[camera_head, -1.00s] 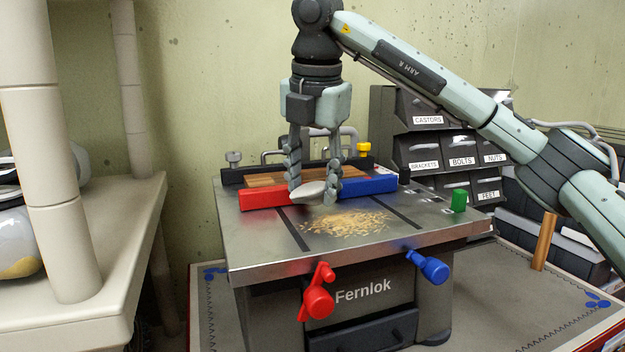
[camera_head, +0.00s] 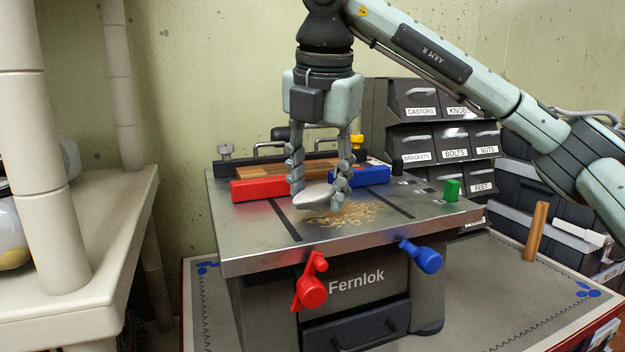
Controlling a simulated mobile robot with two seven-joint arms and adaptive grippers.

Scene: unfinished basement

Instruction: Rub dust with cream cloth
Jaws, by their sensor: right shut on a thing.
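The dust (camera_head: 352,213) is a patch of tan shavings on the grey metal top of the Fernlok machine (camera_head: 250,240). My right gripper (camera_head: 321,194) points down over the machine top, shut on the cream cloth (camera_head: 313,197), a small pale rounded bundle between its fingers. The cloth is at the left edge of the dust, low at the surface; I cannot tell whether it touches. The right fingers hide part of the blue block behind. My left gripper is not in view.
A red block (camera_head: 259,189), a blue block (camera_head: 374,175) and a wooden board (camera_head: 258,170) lie behind the dust. Red (camera_head: 311,290) and blue (camera_head: 424,257) handles stick out in front. Labelled drawers (camera_head: 444,140) stand behind.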

